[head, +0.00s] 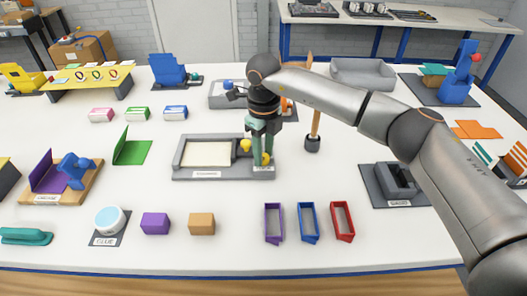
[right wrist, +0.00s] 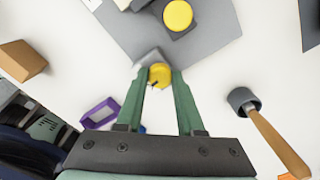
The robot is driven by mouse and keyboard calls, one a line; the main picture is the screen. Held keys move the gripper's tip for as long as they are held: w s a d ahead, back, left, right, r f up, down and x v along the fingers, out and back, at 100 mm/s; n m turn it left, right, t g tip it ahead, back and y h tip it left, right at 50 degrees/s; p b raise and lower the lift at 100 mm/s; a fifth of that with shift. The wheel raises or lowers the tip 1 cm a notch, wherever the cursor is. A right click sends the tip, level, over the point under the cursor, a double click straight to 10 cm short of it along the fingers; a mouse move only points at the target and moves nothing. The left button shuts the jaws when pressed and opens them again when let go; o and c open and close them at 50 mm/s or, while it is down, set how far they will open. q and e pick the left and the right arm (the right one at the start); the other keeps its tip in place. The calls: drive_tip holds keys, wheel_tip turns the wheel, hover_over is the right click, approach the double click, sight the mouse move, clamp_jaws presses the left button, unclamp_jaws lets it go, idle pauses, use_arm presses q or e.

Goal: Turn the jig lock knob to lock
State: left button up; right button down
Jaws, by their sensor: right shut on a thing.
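The grey jig (head: 222,173) lies on the white table left of my right gripper; its pale recessed panel (head: 207,154) is on its left part. A yellow lock knob (head: 267,158) is at its right end and also shows in the right wrist view (right wrist: 160,74). My right gripper (head: 264,152) points down at this knob. In the right wrist view its green fingers (right wrist: 160,82) are closed on the knob's sides. A small dark mark shows on the knob. A second yellow knob (head: 245,146) stands further back on the jig. My left gripper is not in view.
Purple (head: 274,223), blue (head: 308,223) and red (head: 342,221) frames lie in front. An orange block (head: 202,224) and a purple block (head: 155,223) sit front left.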

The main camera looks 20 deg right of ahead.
drive_tip(key=shift+m, duration=0.6)
drive_tip(key=c, duration=0.5)
unclamp_jaws()
drive_tip(key=shift+r, duration=0.1)
wheel_tip(320, 180, up, 12)
drive_tip(key=shift+r+b, duration=0.2)
drive_tip(key=shift+b, duration=0.3)
